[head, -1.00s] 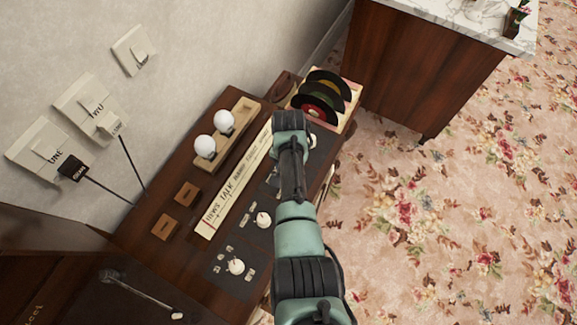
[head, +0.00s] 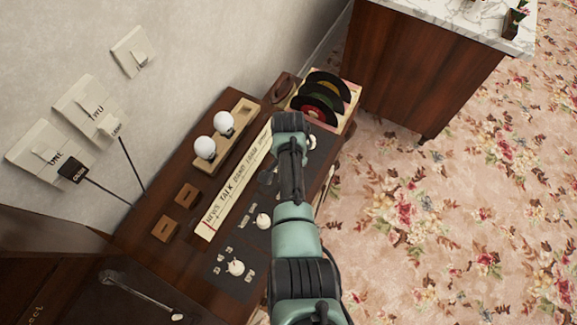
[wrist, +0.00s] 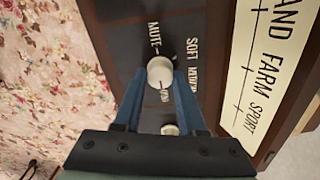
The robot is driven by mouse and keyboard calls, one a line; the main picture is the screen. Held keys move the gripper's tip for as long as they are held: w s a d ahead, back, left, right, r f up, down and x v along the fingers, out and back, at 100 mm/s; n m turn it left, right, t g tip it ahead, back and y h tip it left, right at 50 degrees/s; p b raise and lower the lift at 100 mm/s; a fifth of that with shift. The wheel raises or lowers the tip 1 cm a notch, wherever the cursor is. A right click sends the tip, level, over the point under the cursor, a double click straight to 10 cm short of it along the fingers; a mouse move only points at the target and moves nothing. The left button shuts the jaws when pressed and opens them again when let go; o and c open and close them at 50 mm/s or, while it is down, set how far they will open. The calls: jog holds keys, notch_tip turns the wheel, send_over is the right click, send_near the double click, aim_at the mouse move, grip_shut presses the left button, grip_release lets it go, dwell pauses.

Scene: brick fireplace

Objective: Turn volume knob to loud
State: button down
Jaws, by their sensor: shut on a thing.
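The volume knob (wrist: 160,72) is a round white knob on a dark panel, with the words MUTE, SOFT and MEDIUM around it in the wrist view. My gripper (wrist: 158,80) has its two blue fingers on either side of this knob and is shut on it. In the head view my arm covers the gripper and the held knob. The wooden radio console (head: 155,225) carries the dark panel and a cream dial strip (head: 236,183) with station words.
Two other white knobs (head: 263,221) (head: 236,267) sit on the panel. A rack of records (head: 322,98) stands at the console's far end, and two white balls (head: 214,135) sit on a wooden block. A marble-topped cabinet (head: 440,60) is beyond. Floral carpet at right is clear.

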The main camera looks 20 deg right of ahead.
jog(key=shift+c, duration=2.4)
grip_release()
jog(key=shift+r, duration=0.1)
notch_tip(320, 180, up, 13)
jog(key=p, duration=0.2)
